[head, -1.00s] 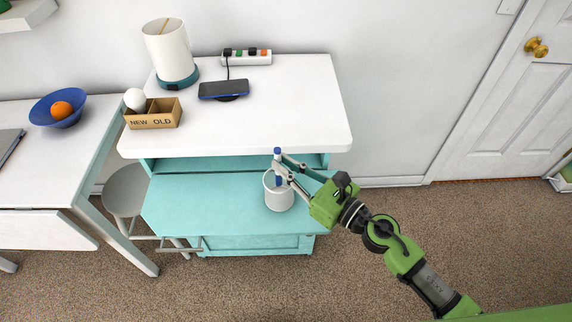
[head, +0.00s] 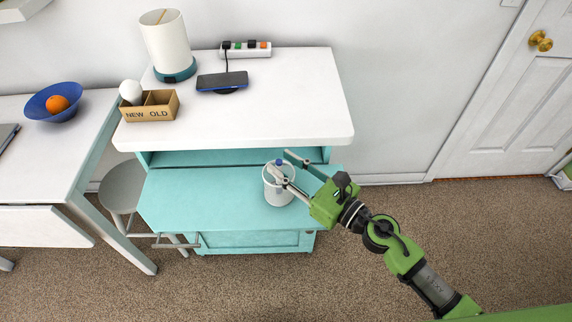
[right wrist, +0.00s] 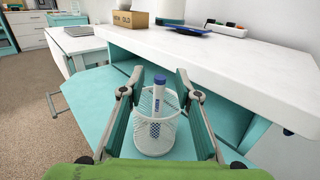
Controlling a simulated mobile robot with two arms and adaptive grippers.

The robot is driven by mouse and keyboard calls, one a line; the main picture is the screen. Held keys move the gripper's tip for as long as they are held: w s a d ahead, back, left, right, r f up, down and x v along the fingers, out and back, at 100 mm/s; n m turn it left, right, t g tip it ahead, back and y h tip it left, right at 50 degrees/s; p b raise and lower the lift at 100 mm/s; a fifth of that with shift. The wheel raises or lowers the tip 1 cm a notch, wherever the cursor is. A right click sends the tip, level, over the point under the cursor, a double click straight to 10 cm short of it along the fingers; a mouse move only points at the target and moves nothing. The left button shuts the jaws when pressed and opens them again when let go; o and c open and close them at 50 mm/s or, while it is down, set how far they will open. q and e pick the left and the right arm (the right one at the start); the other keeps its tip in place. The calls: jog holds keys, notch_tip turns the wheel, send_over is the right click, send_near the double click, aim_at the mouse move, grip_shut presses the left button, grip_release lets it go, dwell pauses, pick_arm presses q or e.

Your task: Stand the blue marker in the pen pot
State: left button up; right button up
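The pen pot (head: 279,193) is a white mesh cup on the teal fold-down shelf. The blue marker (right wrist: 157,106), white with a blue cap, stands inside it, leaning a little, with its cap end above the rim in the right wrist view. In the head view only its blue end (head: 279,163) shows at the pot's rim. My right gripper (head: 282,165) is open, its fingers spread to either side of the marker and apart from it, at the pot's top. The open fingers also show in the right wrist view (right wrist: 155,80). My left gripper is out of view.
The white top (head: 240,116) of the cabinet rises behind the teal shelf (head: 212,195). It holds a lamp (head: 165,42), a phone on a stand (head: 222,81), a power strip (head: 246,50) and a NEW/OLD box (head: 151,107). A stool (head: 122,187) stands left.

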jog(key=shift+d, duration=0.1)
jog(key=v, duration=1.2)
dwell(0.7)
